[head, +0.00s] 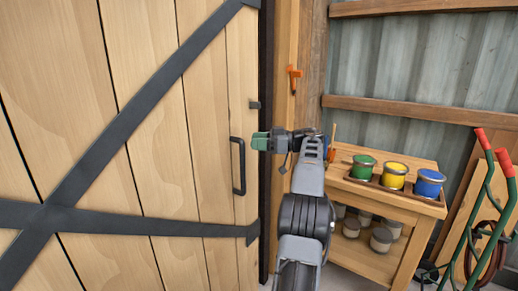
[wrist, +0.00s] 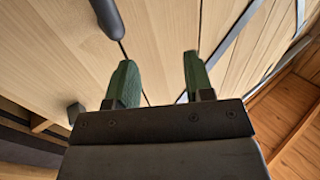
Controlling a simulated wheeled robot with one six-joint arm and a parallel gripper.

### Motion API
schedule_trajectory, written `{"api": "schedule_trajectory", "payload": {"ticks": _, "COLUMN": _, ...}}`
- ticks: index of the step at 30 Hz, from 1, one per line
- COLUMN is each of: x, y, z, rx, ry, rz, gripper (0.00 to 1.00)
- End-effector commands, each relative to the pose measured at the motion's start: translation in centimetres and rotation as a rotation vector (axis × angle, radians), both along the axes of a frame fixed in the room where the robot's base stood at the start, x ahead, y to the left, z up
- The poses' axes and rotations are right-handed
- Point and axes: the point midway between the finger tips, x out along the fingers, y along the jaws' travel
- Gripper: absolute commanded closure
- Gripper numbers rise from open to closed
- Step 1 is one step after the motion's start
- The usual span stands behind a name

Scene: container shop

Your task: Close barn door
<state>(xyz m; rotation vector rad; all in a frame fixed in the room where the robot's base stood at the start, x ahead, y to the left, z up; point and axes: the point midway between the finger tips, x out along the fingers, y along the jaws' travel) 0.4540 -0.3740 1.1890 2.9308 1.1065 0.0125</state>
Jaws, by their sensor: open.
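The barn door (head: 155,120) is light vertical planks with dark metal straps and fills the left of the head view. Its planks also fill most of the wrist view (wrist: 165,30). The dark bar handle (head: 238,166) is near the door's right edge; one end of it shows at the upper left of the wrist view (wrist: 106,18). My gripper (head: 261,141) has green fingers, spread apart and empty, in front of the door's right edge, just right of the handle's top. In the wrist view the fingers (wrist: 160,80) are apart, with the handle beyond the left one. Contact with the door is unclear.
A dark strip (head: 266,60) lies between door and wooden post (head: 286,50), which bears an orange latch (head: 294,78). A small dark block (head: 254,104) sits at the door's edge. A wooden bench (head: 411,204) with paint cans and a green hand truck (head: 488,210) stand right.

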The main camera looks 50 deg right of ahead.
Motion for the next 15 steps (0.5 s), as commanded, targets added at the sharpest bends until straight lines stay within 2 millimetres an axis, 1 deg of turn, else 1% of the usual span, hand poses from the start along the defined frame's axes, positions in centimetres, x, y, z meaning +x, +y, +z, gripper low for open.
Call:
{"api": "schedule_trajectory", "payload": {"ticks": 1, "x": -0.5, "y": 0.5, "z": 0.1, "rx": 0.002, "ry": 0.003, "rz": 0.001, "gripper": 0.52}}
{"api": "schedule_trajectory", "payload": {"ticks": 6, "x": -1.8, "y": 1.9, "z": 0.9, "rx": 0.003, "ry": 0.005, "rz": 0.004, "gripper": 0.52}}
{"api": "schedule_trajectory", "payload": {"ticks": 10, "x": -2.5, "y": 2.4, "z": 1.2, "rx": 0.005, "ry": 0.007, "rz": 0.004, "gripper": 0.52}}
{"api": "schedule_trajectory", "payload": {"ticks": 15, "x": -2.9, "y": 2.7, "z": 1.4, "rx": 0.005, "ry": 0.007, "rz": 0.003, "gripper": 0.52}}
